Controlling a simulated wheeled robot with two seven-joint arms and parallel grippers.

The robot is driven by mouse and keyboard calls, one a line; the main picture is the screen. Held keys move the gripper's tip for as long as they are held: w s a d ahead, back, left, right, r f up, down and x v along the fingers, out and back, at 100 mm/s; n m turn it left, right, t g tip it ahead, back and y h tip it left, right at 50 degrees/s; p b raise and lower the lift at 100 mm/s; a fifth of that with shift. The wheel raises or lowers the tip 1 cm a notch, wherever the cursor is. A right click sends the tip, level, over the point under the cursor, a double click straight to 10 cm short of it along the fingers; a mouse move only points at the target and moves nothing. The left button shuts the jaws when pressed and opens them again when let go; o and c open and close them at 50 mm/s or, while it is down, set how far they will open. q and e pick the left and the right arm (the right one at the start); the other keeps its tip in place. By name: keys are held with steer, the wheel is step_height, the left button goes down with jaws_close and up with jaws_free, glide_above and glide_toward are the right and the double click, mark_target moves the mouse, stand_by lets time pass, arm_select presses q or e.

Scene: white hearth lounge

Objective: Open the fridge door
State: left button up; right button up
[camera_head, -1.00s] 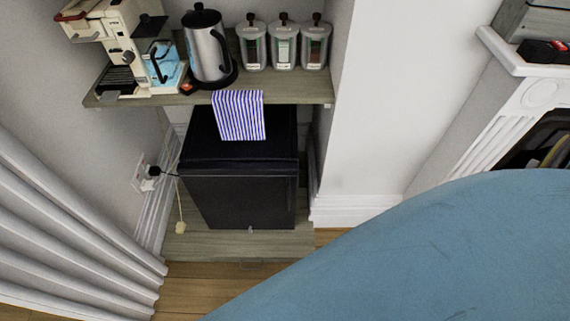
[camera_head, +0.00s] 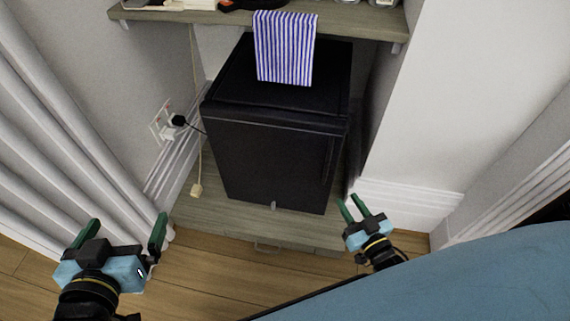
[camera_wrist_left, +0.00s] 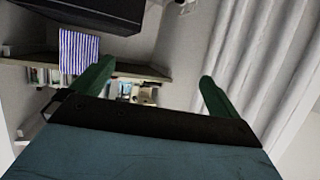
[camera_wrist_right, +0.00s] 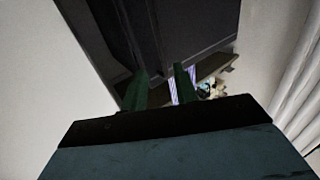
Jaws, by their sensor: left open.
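The black fridge (camera_head: 268,155) stands on a low wooden platform under a shelf, its door shut. A dark upright handle (camera_head: 331,160) seems to run along the door's right side. My left gripper (camera_head: 127,228) is open and empty, in front of the fridge and well to its left. My right gripper (camera_head: 350,203) is at the fridge's lower right, its fingers a little apart and empty, pointing toward the fridge. The right wrist view shows the fridge (camera_wrist_right: 195,25) beyond those fingers; contact is not visible. The left wrist view shows part of the fridge (camera_wrist_left: 85,12).
A striped towel (camera_head: 285,48) hangs from the shelf (camera_head: 355,22) above the fridge. A plug and socket (camera_head: 166,121) are on the left wall, with a cord beside the fridge. A white curtain (camera_head: 60,150) is left; a blue surface (camera_head: 470,280) fills the lower right.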

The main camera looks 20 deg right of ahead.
steer(key=w, duration=0.1)
arm_select(q)
step_height(320, 180, up, 14)
steer(key=s+d+t+h+b, duration=0.1)
steer(key=d+t+h+b, duration=0.1)
steer(key=t, duration=0.8)
steer(key=shift+s+r+t+h+b, duration=0.2)
steer(key=shift+t+h+b, duration=0.2)
steer(key=shift+h+b, duration=0.7)
arm_select(e)
glide_above(324, 181)
steer(key=shift+w+d, duration=0.15)
steer(key=shift+w, duration=0.1)
jaws_close()
